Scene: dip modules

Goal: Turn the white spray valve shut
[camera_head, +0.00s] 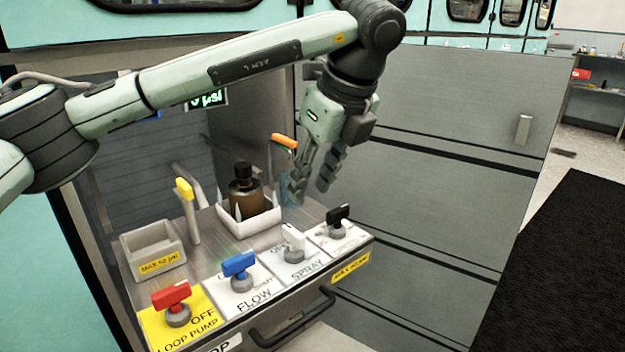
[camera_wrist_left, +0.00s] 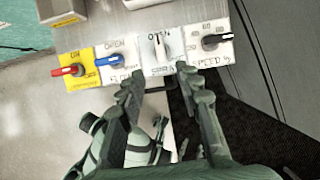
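The white spray valve (camera_head: 293,238) stands on its white SPRAY plate (camera_head: 297,266), between the blue and the black valves. In the left wrist view the white valve (camera_wrist_left: 159,45) has its handle in line with the picture's up-down direction, with lettering that seems to read OPEN above it.
The blue FLOW valve (camera_head: 239,264), red LOOP PUMP valve (camera_head: 172,296) and black valve (camera_head: 338,214) flank it. Behind are a brown bottle (camera_head: 244,188) in a white holder, a yellow-handled tap (camera_head: 185,189), an orange-handled part (camera_head: 284,141) and an empty grey bin (camera_head: 152,243).

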